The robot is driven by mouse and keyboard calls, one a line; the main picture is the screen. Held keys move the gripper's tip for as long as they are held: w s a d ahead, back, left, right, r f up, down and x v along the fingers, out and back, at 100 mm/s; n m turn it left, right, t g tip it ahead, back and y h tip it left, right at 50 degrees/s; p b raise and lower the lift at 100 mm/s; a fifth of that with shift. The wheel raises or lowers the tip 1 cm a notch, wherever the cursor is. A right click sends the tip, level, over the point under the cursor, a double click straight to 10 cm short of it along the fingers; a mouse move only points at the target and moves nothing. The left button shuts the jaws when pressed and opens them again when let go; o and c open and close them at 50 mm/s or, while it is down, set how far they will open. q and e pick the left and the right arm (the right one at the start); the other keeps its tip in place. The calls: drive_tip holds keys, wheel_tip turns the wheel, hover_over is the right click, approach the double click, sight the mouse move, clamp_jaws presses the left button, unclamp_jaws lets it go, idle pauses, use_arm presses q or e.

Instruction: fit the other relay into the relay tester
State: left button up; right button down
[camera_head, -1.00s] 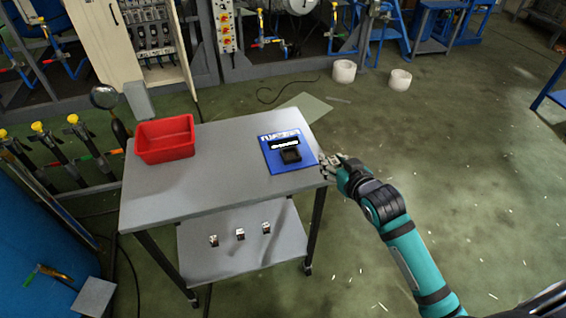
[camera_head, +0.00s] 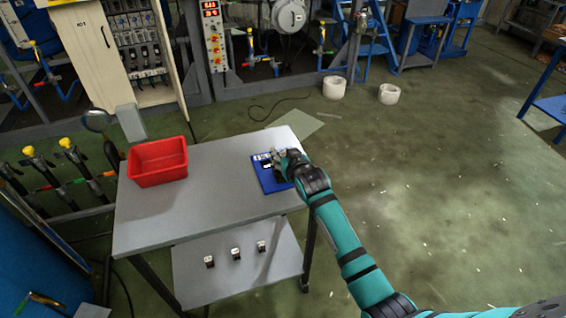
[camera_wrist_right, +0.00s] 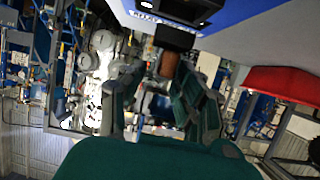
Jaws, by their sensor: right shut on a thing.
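The relay tester (camera_head: 268,183) is a blue board with a dark block on it, at the right side of the grey table top. My right gripper (camera_head: 279,160) is over it and hides much of its middle. In the right wrist view the tester's blue face (camera_wrist_right: 222,14) and dark block are at the top. There the right gripper (camera_wrist_right: 162,86) is shut on a small relay (camera_wrist_right: 168,64), whose brownish part shows between the fingers, close to the tester. I cannot tell whether the relay touches the socket. My left gripper is not in view.
A red bin (camera_head: 158,164) stands at the back left of the table (camera_head: 205,205). Several small parts, one of them at the left (camera_head: 209,261), lie on the lower shelf (camera_head: 230,278). The middle and front of the table top are clear.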

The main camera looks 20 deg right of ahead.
drive_tip(key=shift+f, duration=1.95)
drive_tip(key=c, duration=0.9)
unclamp_jaws()
drive_tip(key=shift+c, duration=0.2)
drive_tip(key=shift+r, duration=0.1)
drive_tip(key=shift+r, duration=0.15)
drive_tip(key=v, duration=1.2)
drive_tip(key=shift+p, duration=0.35)
